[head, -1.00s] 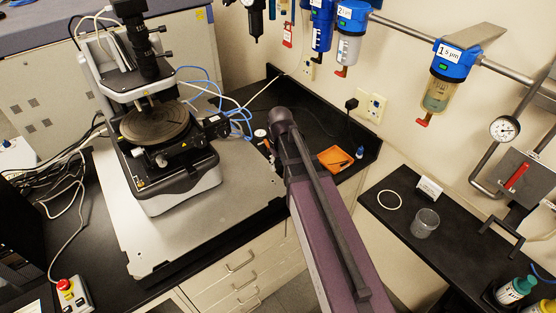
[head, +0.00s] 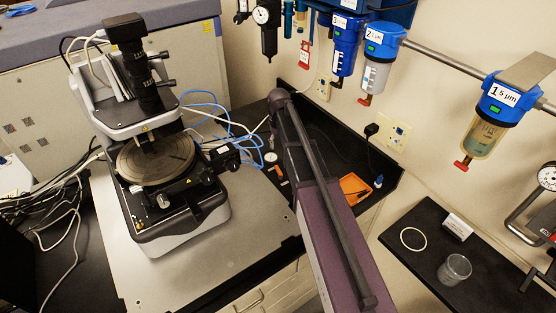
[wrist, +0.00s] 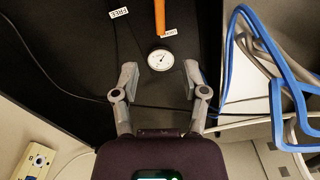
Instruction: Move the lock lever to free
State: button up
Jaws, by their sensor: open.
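The lock lever (wrist: 160,16) is an orange bar at the top middle of the wrist view, cut off by the frame edge. Its near end lies by a white label (wrist: 169,33), whose text is hard to read. A white label reading FREE (wrist: 119,12) is to its left. A round dial gauge (wrist: 160,60) sits just below the lever's end. My gripper (wrist: 159,80) is open and empty, its fingers apart on either side below the gauge. In the head view the small orange lever (head: 274,170) shows beside my arm, which hides my gripper.
The stylus profiler (head: 155,165) stands on a grey plate at left. Blue cables (wrist: 280,70) run at the right of the wrist view, and a thin black cable crosses behind the fingers. An orange tray (head: 354,187) lies right of my arm. Filters hang on the wall.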

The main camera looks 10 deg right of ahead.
aim_at(278, 168)
jog(key=shift+w+a, duration=0.3)
jog(key=shift+w, duration=0.3)
jog(key=shift+r, duration=0.1)
jog(key=shift+d+f, duration=0.15)
jog(key=shift+f, duration=0.1)
notch_tip(278, 168, down, 13)
jog(key=b, duration=1.3)
jog(key=shift+f+b, duration=0.2)
jog(key=shift+b, duration=0.2)
